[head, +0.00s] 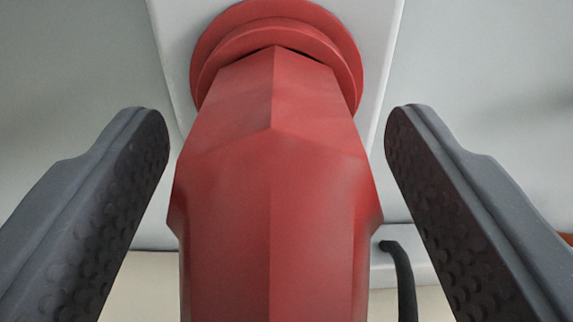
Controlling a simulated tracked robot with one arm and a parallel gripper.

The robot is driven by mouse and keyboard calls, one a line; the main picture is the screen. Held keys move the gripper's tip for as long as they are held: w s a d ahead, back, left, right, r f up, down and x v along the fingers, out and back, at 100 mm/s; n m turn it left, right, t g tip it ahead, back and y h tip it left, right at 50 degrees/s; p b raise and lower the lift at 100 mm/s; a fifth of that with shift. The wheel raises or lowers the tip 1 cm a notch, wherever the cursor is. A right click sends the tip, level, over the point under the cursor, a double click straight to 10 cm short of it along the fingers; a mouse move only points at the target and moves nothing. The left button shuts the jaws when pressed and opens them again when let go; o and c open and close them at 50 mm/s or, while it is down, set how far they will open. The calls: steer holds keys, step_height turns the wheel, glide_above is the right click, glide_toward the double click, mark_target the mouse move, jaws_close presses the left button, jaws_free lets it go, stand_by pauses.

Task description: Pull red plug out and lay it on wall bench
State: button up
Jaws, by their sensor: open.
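The red plug (272,190) fills the middle of the head view, very close. Its far end meets a round red socket collar (345,50) on a pale panel. My gripper (277,125) is open, with one dark, dimpled finger on each side of the plug. A gap shows between each fingertip and the plug, so neither finger appears to touch it. The near end of the plug runs out of the bottom of the picture. The wall bench cannot be made out for certain.
The white panel (170,30) behind the collar stands against a grey wall (480,90). A black cable (402,275) hangs from a pale box (425,268) at lower right, close to the right finger. A small orange edge (567,238) shows at far right.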

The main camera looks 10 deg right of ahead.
steer(key=shift+p, duration=0.3)
steer(key=shift+c, duration=0.3)
steer(key=c, duration=1.2)
steer(key=shift+s+a+p, duration=0.15)
steer(key=shift+s+p, duration=0.05)
steer(key=shift+s, duration=1.3)
steer(key=shift+s+a+p, duration=0.1)
steer(key=shift+s+p, duration=0.1)
steer(key=shift+s, duration=1.3)
steer(key=shift+c, duration=0.3)
